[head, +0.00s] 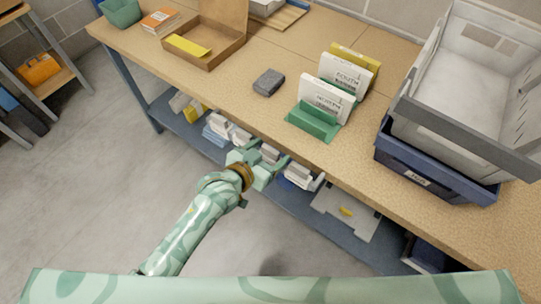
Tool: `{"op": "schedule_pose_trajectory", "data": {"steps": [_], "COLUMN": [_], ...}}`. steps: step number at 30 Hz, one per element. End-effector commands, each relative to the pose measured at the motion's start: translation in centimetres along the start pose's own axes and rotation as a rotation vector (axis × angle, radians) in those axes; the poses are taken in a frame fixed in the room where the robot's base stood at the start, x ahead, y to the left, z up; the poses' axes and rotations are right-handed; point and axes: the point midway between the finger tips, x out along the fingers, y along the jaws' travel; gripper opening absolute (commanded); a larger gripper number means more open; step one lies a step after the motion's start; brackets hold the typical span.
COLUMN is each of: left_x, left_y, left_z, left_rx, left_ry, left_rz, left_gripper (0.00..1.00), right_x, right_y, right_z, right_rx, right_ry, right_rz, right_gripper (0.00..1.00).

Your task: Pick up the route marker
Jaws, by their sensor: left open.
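Two white lettered cards stand upright on the wooden table (232,84). The front card (325,98) is in a green holder (312,122), and the rear card (345,74) is in front of a yellow holder (356,56). The rear one seems to read SOUTH; the front lettering is too small to read surely. I cannot tell for sure which thing is the route marker. My left gripper (278,163) is open and empty, at the table's front edge, left of and nearer than the green holder, touching neither card. My right gripper is not in view.
A dark grey block (269,82) lies left of the cards. An open cardboard box (212,57) with a yellow piece stands farther left. A grey crate in a blue bin (437,168) fills the right side. A lower blue shelf (325,222) holds several items.

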Motion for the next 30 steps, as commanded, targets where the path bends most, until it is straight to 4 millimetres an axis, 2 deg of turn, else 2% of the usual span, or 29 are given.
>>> {"op": "schedule_pose_trajectory", "data": {"steps": [3,10,15,24,26,30], "left_x": [1.2,1.3,1.2,1.1,0.9,-0.2], "left_y": [0.0,0.0,0.0,0.0,0.0,0.0], "left_z": [0.1,-0.1,0.0,-0.2,-0.8,-3.6], "left_rx": [0.000,0.002,0.002,0.002,0.002,0.003], "left_ry": [-0.001,0.000,0.000,0.000,0.001,0.005], "left_rz": [0.000,0.000,0.000,0.000,0.000,-0.001], "left_gripper": [0.73,0.73,0.25,0.25,0.25,0.25], "right_x": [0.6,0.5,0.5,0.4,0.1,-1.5], "right_y": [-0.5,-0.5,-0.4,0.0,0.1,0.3], "right_z": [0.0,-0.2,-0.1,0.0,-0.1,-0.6], "right_rx": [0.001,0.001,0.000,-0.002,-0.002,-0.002], "right_ry": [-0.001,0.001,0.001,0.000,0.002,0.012], "right_rz": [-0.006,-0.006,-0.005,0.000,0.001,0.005], "right_gripper": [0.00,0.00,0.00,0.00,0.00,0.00]}}
